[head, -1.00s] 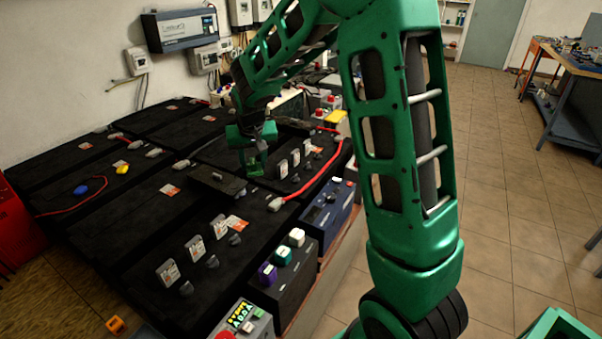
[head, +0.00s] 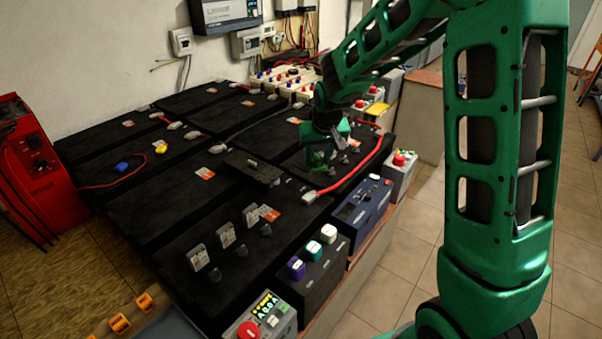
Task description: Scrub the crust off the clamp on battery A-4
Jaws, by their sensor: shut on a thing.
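Black batteries stand in rows on the bench, their labels too small for me to tell which is A-4. My gripper (head: 320,160) is low over the back-right battery (head: 352,173). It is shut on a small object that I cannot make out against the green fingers. A grey clamp (head: 309,197) on a red cable sits in front of it, apart from it. Another grey clamp (head: 218,148) is further left. Crust on any clamp is too small to see, and the gripper hides part of the battery top behind it.
A dark flat piece (head: 252,168) lies across the batteries left of my gripper. A red cable (head: 362,178) curves along the right. A red charger (head: 40,165) is at far left. Tiled floor (head: 400,270) at right is open.

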